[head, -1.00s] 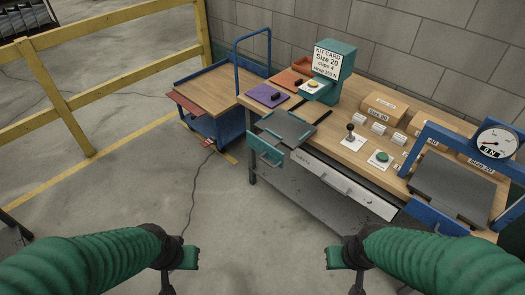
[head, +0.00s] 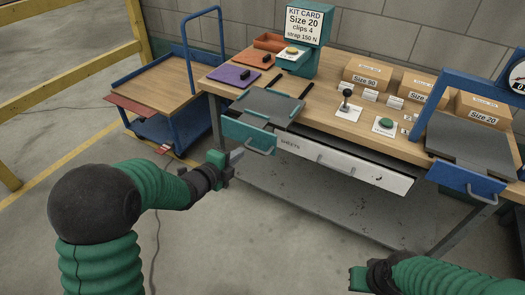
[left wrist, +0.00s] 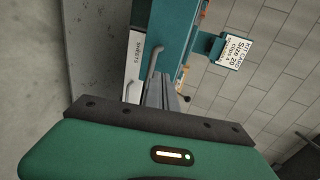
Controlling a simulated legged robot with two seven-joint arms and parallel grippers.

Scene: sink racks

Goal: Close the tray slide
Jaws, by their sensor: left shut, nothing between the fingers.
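The tray slide sticks out from the table's front edge at its left end. It has a dark grey tray (head: 268,104) and a teal front (head: 245,134) with a grey bar handle (head: 262,148). The teal front also shows in the left wrist view (left wrist: 176,35), with its handle (left wrist: 153,62). My left gripper (head: 237,156) is shut and empty, just in front of and below the teal front, left of the handle. I cannot tell whether it touches. My right gripper (head: 352,279) is low in the head view, away from the table; its fingers are not clear.
A white "SHEETS" drawer (head: 345,170) lies right of the slide, under the tabletop. A blue-fronted grey tray (head: 463,182) sits at the right. A blue cart (head: 160,85) stands left. A teal kit-card stand (head: 297,62), lever and green button are on the table.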

